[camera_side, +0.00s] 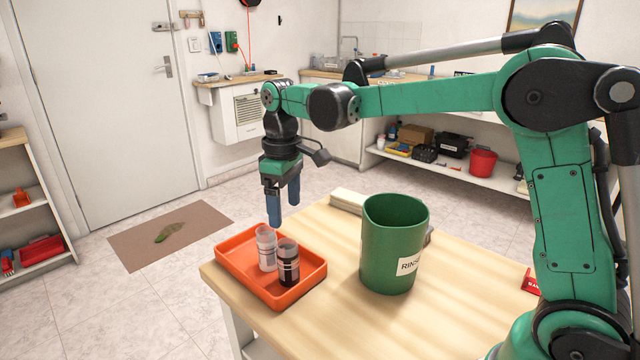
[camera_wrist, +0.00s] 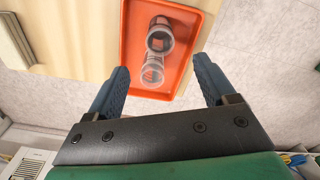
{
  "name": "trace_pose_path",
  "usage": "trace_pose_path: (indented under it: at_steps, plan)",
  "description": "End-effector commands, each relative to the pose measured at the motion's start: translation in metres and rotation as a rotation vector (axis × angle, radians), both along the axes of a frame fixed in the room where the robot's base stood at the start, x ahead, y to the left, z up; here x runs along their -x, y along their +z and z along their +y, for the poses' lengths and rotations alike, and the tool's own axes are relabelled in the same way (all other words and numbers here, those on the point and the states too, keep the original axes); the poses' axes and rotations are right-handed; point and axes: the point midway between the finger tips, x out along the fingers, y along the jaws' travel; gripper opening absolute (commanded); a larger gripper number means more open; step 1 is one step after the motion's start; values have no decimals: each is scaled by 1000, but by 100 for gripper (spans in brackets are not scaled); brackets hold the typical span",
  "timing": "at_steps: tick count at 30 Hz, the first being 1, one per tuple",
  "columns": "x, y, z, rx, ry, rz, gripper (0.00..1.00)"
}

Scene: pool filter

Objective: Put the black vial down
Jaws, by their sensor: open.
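The black vial (camera_side: 288,264) stands upright in the orange tray (camera_side: 312,280) on the table. It also shows in the wrist view (camera_wrist: 159,37), seen from above. A clear, whitish vial (camera_side: 266,249) stands right beside it in the tray; it appears in the wrist view (camera_wrist: 152,71) nearer to my gripper. My gripper (camera_side: 284,207) hangs above the tray's far side, higher than the vials. Its two blue fingers are apart with nothing held between them. In the wrist view the fingers (camera_wrist: 161,66) lie on either side of the tray.
A large green bin with a "RINSE" label (camera_side: 392,250) stands on the table right of the tray. A pale block (camera_side: 348,201) lies behind it. The front of the wooden table (camera_side: 330,325) is clear. A red item (camera_side: 531,281) lies at the right edge.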

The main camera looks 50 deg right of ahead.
Motion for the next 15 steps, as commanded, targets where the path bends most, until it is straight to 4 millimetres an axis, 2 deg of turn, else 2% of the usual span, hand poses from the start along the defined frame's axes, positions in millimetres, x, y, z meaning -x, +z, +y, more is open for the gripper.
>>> trace_pose_path:
  at_steps: [3, 8, 11, 15]
  plan:
    - [0, 13, 0, 0, 0, 0, 77]
    - [4, 22, 0, 0, -10, -15, 77]
    - [15, 27, 0, -1, -43, -68, 77]
    - [45, 32, -1, -13, -129, -201, 77]
